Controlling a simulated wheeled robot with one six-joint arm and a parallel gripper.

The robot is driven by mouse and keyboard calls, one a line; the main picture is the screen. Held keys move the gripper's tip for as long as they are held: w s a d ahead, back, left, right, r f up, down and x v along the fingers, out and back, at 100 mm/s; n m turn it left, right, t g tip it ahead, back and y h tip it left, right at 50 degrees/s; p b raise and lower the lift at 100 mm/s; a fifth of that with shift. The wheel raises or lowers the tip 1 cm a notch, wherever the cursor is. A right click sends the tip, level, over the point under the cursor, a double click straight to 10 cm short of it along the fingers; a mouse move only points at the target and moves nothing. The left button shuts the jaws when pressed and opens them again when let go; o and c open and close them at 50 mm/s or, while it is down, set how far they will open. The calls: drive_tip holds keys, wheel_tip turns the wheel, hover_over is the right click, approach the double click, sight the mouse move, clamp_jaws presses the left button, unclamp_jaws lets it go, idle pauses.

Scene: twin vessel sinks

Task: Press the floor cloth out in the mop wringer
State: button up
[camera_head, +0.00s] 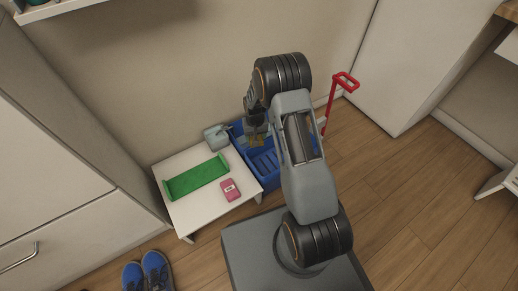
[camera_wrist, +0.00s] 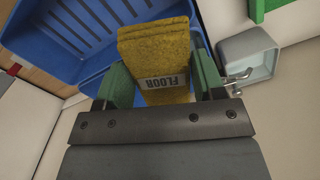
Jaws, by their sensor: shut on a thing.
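The yellow floor cloth (camera_wrist: 160,50), labelled FLOOR, is folded upright between the green fingers of my gripper (camera_wrist: 163,80) in the wrist view. My gripper is shut on it. In the head view the cloth (camera_head: 257,141) shows small below my gripper (camera_head: 256,128), over the back part of the blue mop wringer (camera_head: 268,181). The wringer's slatted part (camera_wrist: 95,20) shows beside the cloth in the wrist view. I cannot tell how far the cloth is inside. The wringer's red lever (camera_head: 333,98) stands raised at the right; my arm hides part of the wringer.
A low white table (camera_head: 187,215) left of the wringer carries a green tray (camera_head: 195,178) and a pink item (camera_head: 230,189). A grey container (camera_head: 217,137) stands close to the wringer and also shows in the wrist view (camera_wrist: 248,50). Blue shoes (camera_head: 155,270) lie in front.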

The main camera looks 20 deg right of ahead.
sight(269, 166)
drive_tip(key=s+d+f+m+p, duration=0.1)
drive_tip(key=s+d+f, duration=0.1)
drive_tip(key=f, duration=0.4)
drive_tip(key=s+d+f+m+p, duration=0.1)
drive_tip(key=s+d+f+m, duration=0.1)
drive_tip(key=f, duration=0.4)
drive_tip(key=shift+d+m+p, duration=0.3)
drive_tip(key=shift+d, duration=0.55)
drive_tip(key=shift+f, duration=0.2)
drive_tip(key=shift+f+b, duration=2.2)
drive_tip(key=shift+f, duration=1.5)
drive_tip(key=shift+w+d+r, duration=0.1)
drive_tip(key=shift+r, duration=0.15)
drive_tip(key=shift+c, duration=0.2)
drive_tip(key=shift+d+f, duration=0.2)
drive_tip(key=shift+d, duration=0.2)
drive_tip(key=shift+w+d, duration=0.2)
drive_tip(key=shift+d, duration=0.5)
drive_tip(key=shift+s+a, duration=0.25)
drive_tip(key=shift+a, duration=0.7)
drive_tip(key=shift+a, duration=0.25)
